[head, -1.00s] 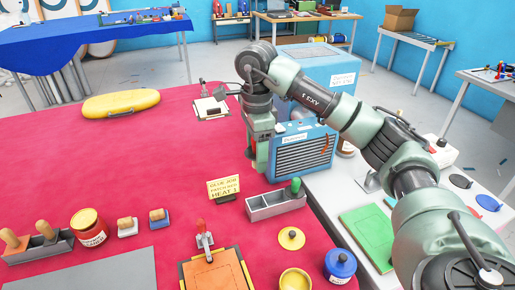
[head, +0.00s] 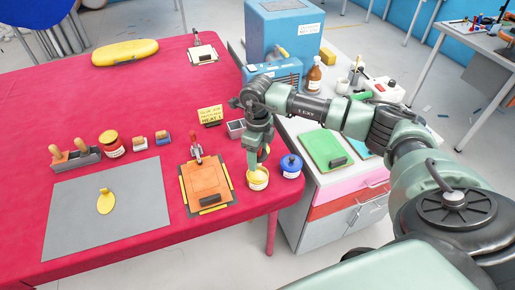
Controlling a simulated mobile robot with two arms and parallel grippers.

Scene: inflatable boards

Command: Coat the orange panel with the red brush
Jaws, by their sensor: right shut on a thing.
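The orange panel (head: 204,180) lies on a dark board with yellow edges near the front of the red table. A red-handled clamp (head: 196,152) stands at its back edge. My right gripper (head: 254,164) points down just right of the panel, over an open yellow pot (head: 258,180). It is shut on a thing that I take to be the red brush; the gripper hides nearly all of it. I cannot tell whether its tip is inside the pot. My left gripper is not in view.
A blue-lidded jar (head: 291,166) stands right of the pot. A grey holder (head: 236,129) and a yellow sign (head: 210,115) stand behind. A grey sheet (head: 75,215) with a yellow piece (head: 106,202) lies left. The red table's right edge is close to the pot.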

